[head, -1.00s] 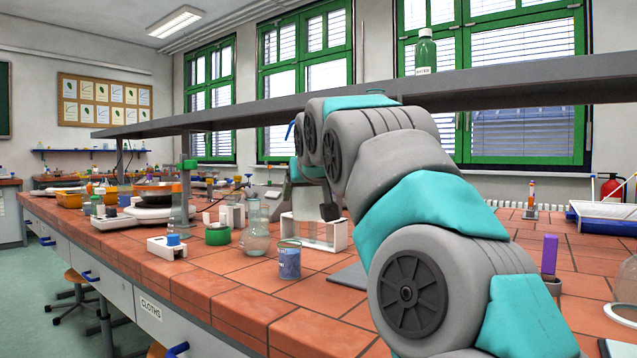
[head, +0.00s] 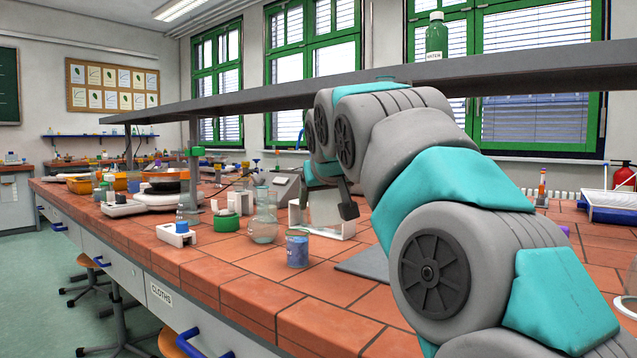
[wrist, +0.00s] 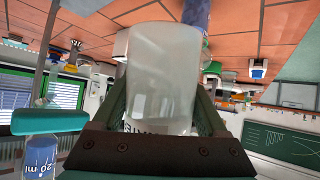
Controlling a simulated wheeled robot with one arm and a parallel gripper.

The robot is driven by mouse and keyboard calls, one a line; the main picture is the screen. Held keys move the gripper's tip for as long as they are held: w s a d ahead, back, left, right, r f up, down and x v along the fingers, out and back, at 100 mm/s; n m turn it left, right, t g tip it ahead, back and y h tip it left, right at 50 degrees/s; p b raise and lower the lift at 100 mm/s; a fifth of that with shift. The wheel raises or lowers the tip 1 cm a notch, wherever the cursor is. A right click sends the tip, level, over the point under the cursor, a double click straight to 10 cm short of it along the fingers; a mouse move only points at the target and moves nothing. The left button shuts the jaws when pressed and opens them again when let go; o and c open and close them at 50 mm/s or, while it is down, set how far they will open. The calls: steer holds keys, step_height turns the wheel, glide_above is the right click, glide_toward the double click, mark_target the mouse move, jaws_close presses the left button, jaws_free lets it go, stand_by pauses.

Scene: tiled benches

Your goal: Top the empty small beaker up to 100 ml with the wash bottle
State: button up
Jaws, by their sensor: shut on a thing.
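My gripper, in the wrist view (wrist: 160,120), is shut around a translucent whitish bottle (wrist: 163,70) with partly covered dark letters, which looks like the wash bottle. The wrist picture is turned over, with the bench tiles at its top. A small beaker (head: 297,252) with a blue look stands on the tiles near the bench's front; whether that is liquid or a tint I cannot tell. A bluish thing at the top of the wrist view (wrist: 195,12) may be this beaker.
A glass flask (head: 265,230) stands just left of the beaker, with a green-and-white roll (head: 227,221) further left. A white open frame (head: 322,222) stands behind. A grey shelf (head: 300,98) with a green bottle (head: 436,38) runs above.

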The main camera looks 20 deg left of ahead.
steer(key=shift+g+h, duration=0.4)
steer(key=shift+h, duration=0.1)
steer(key=f, duration=0.4)
steer(key=f+b, duration=0.1)
steer(key=f, duration=0.1)
steer(key=shift+s+d, duration=0.25)
steer(key=shift+d, duration=0.15)
steer(key=shift+f+b, duration=0.6)
steer(key=shift+f, duration=0.15)
steer(key=shift+o, duration=0.8)
steer(key=c, duration=0.6)
steer(key=o, duration=0.7)
steer(key=shift+s+a, duration=0.1)
steer(key=shift+a, duration=0.05)
steer(key=c, duration=0.9)
steer(key=o, duration=0.9)
jaws_close()
stand_by(1.4)
